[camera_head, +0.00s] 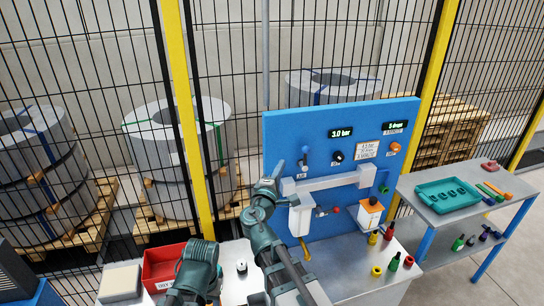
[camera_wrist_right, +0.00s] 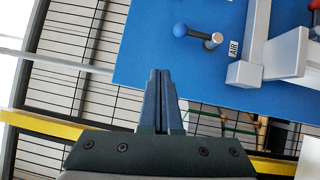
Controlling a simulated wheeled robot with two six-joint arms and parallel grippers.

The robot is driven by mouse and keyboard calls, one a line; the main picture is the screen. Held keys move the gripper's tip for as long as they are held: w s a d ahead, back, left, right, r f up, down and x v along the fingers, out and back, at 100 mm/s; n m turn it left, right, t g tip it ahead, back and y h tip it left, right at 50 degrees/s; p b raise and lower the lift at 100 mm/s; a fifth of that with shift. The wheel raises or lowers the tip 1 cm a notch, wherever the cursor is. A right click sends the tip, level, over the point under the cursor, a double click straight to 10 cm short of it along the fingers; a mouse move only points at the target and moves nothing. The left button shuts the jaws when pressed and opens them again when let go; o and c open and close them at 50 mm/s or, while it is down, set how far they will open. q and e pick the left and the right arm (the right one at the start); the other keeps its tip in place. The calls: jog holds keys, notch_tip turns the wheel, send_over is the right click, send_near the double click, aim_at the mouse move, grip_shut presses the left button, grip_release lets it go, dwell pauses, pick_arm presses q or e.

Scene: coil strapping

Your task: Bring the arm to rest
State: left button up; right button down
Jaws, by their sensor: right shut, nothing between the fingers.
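My right gripper (camera_head: 279,168) is raised in front of the left part of the blue panel (camera_head: 285,130). It is shut and empty; its two dark fingers (camera_wrist_right: 160,100) lie together in the right wrist view. In that view the fingers stand left of the AIR lever (camera_wrist_right: 194,35) and apart from it, with the panel's edge and the fence behind. The lever (camera_head: 305,158) also shows in the head view, just right of the gripper. My left gripper cannot be made out.
A red bin (camera_head: 163,265) and a pale block (camera_head: 120,283) are on the left of the bench. Small bottles (camera_head: 394,262) and caps stand at its right. A side table holds a teal tray (camera_head: 425,190). Fence and coils (camera_head: 165,150) are behind.

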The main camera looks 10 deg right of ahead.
jog(key=s+a+f+m+g+y+b, duration=0.1)
jog(key=s+f+m+g+b, duration=0.35)
jog(key=f, duration=0.65)
jog(key=s+f+m+g+y+b, duration=0.1)
jog(key=s+f+m+g+b, duration=0.3)
jog(key=f, duration=0.7)
jog(key=s+a+f+g+y+b, duration=0.6)
jog(key=s+a+f, duration=0.8)
jog(key=s+f, duration=0.3)
jog(key=shift+f+g+y+b, duration=0.15)
jog(key=shift+g+y+b, duration=0.3)
jog(key=shift+g, duration=0.4)
